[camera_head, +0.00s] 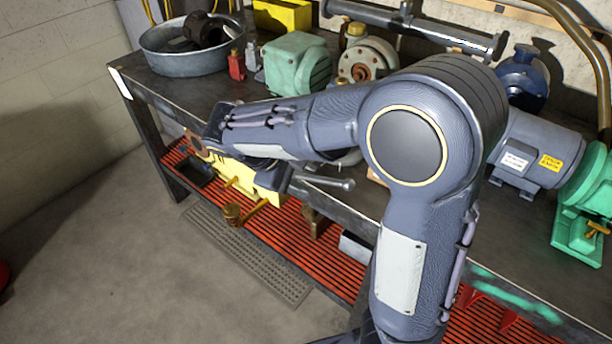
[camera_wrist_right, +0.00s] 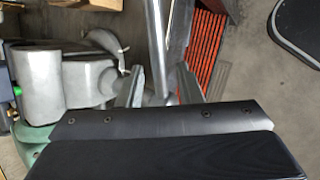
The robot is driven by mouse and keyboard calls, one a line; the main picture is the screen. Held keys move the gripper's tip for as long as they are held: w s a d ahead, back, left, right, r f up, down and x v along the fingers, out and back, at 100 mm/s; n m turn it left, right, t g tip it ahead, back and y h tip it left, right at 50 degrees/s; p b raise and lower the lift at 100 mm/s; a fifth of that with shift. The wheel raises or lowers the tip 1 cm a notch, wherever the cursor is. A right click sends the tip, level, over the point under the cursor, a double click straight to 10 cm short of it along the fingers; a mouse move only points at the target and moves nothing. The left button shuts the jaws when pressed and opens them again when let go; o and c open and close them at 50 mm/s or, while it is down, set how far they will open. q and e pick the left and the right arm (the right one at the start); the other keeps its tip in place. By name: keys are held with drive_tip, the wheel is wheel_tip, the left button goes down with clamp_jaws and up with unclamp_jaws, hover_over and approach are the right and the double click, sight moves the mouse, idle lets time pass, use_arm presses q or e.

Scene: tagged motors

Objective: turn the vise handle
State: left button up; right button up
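The vise handle, a grey metal bar with a knobbed end (camera_head: 335,183), sticks out to the right below my right forearm in the head view. The rest of the vise is mostly hidden behind my arm there. In the right wrist view the handle (camera_wrist_right: 174,45) runs down between the two fingers of my right gripper (camera_wrist_right: 160,88). The fingers stand apart, one on each side of the bar, with visible gaps. A grey cast body (camera_wrist_right: 85,80), probably the vise, lies left of the fingers. My left gripper is not in view.
A yellow part (camera_head: 270,178) shows beneath my forearm. Red slats (camera_head: 285,230) form the lower shelf.

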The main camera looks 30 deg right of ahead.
drive_tip(key=shift+d+f, duration=0.35)
drive_tip(key=shift+f, duration=0.1)
drive_tip(key=shift+c, duration=0.2)
drive_tip(key=shift+s, duration=0.1)
clamp_jaws()
drive_tip(key=shift+r, duration=0.1)
